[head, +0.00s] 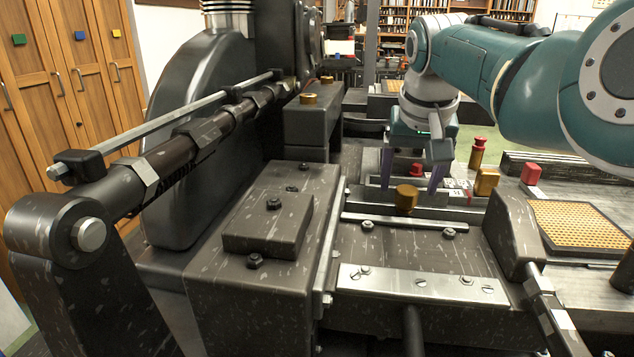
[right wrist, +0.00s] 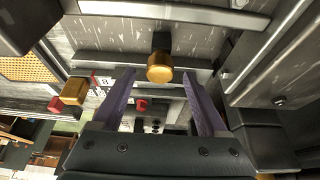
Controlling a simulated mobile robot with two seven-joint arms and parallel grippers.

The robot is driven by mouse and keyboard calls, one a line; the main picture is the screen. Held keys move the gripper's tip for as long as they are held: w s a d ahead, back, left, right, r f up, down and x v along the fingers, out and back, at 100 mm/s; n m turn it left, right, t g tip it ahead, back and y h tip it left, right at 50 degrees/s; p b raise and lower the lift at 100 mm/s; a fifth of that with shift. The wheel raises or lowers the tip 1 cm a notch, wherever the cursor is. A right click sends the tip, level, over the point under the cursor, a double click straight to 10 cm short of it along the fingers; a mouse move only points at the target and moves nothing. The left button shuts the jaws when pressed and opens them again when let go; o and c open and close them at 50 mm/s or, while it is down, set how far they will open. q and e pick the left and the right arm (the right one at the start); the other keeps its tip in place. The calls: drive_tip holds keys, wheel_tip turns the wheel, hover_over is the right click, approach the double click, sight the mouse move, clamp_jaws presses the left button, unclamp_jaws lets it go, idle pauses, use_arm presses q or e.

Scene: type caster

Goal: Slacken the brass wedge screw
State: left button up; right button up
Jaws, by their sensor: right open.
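A brass cylindrical knob (head: 406,197), which looks like the wedge screw, sits at the middle of the dark machine. It also shows in the right wrist view (right wrist: 160,67), on a short dark stem. My right gripper (head: 411,183) is open, its two purple fingers pointing down behind the knob in the head view. In the right wrist view the fingertips (right wrist: 160,80) spread to either side of the knob's line, with gaps on both sides. No contact shows. My left gripper is not in view.
Another brass block (head: 486,182) and a red block (head: 532,174) stand to the right. A dark plate with a bolted block (head: 267,222) and a steel strip (head: 420,284) lie in front.

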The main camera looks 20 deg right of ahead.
drive_tip(key=shift+w+d+f, duration=0.15)
drive_tip(key=shift+w+f, duration=0.05)
drive_tip(key=shift+f, duration=0.45)
clamp_jaws()
